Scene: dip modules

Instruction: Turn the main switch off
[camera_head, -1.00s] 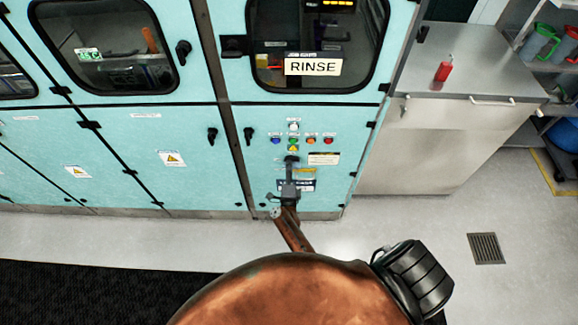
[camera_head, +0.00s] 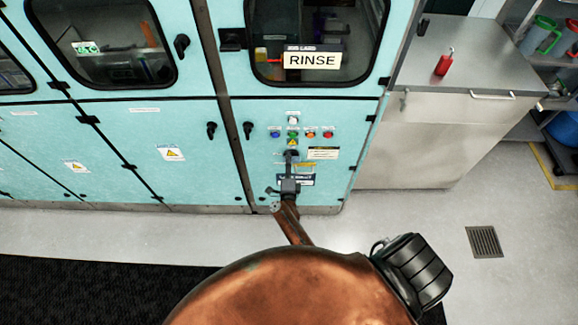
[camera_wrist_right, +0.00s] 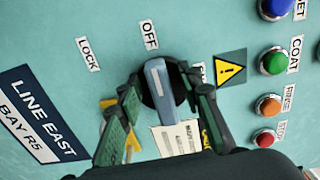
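The main switch is a grey-blue bar handle (camera_wrist_right: 163,88) on a round black base, set in the teal panel. In the wrist view the handle's far end points roughly towards the OFF label (camera_wrist_right: 150,35). A LOCK label (camera_wrist_right: 88,53) is to the left, and another label is mostly hidden behind a finger. My right gripper (camera_wrist_right: 160,81) has one finger on each side of the handle, with narrow gaps showing, so it looks open around it. My left gripper is out of view.
Coloured buttons, including a green one (camera_wrist_right: 274,61) and a red one (camera_wrist_right: 265,138), are close to the right of the switch. A yellow warning sign (camera_wrist_right: 229,70) sits between. A steel counter (camera_head: 455,60) with a red bottle (camera_head: 444,65) stands right of the cabinet.

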